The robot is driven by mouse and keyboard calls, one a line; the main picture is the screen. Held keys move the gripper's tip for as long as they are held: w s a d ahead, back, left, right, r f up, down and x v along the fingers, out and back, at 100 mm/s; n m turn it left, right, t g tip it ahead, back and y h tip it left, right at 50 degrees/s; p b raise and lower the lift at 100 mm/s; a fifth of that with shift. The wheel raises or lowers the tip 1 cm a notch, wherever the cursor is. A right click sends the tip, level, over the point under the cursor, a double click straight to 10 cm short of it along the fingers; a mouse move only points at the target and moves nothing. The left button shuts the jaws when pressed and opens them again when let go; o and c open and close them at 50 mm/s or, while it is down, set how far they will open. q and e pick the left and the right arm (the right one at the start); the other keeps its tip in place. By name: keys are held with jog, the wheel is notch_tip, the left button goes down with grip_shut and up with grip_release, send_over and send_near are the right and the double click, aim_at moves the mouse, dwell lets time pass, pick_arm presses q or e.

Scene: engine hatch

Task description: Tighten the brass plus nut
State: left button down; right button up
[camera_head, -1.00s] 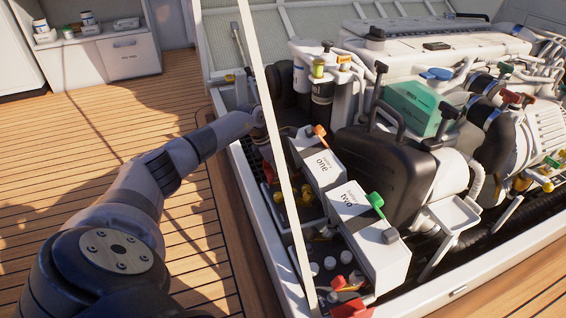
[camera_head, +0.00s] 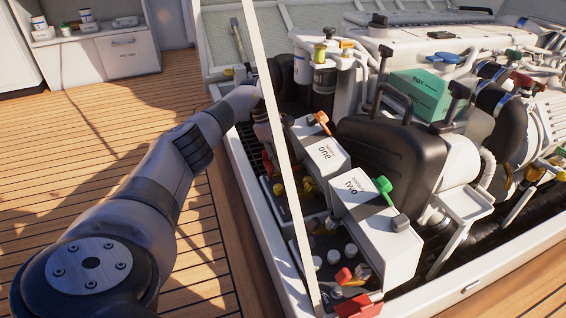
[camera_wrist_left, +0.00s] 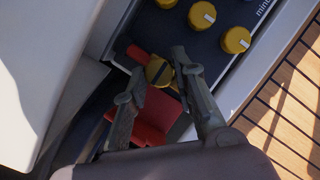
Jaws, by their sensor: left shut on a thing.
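In the left wrist view, a brass nut (camera_wrist_left: 158,71) with a dark slot across its top sits at a red bar and a red cover (camera_wrist_left: 152,122). The two fingers of my left gripper (camera_wrist_left: 160,66) are on either side of it, shut on it. In the head view, my left gripper (camera_head: 263,135) points down into the left side of the engine hatch, partly behind a pale strut. The nut itself is hidden there. My right gripper is in neither current view.
Several yellow knobs (camera_wrist_left: 202,15) sit on a dark panel beside the gripper. The pale strut (camera_head: 283,165) crosses in front. The wooden deck (camera_head: 90,150) at left is clear.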

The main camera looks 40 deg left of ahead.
pick_arm(q)
jog(key=shift+a, duration=0.1)
dwell(0.4)
jog(key=c, duration=1.3)
grip_release()
jog(key=shift+v, duration=3.95)
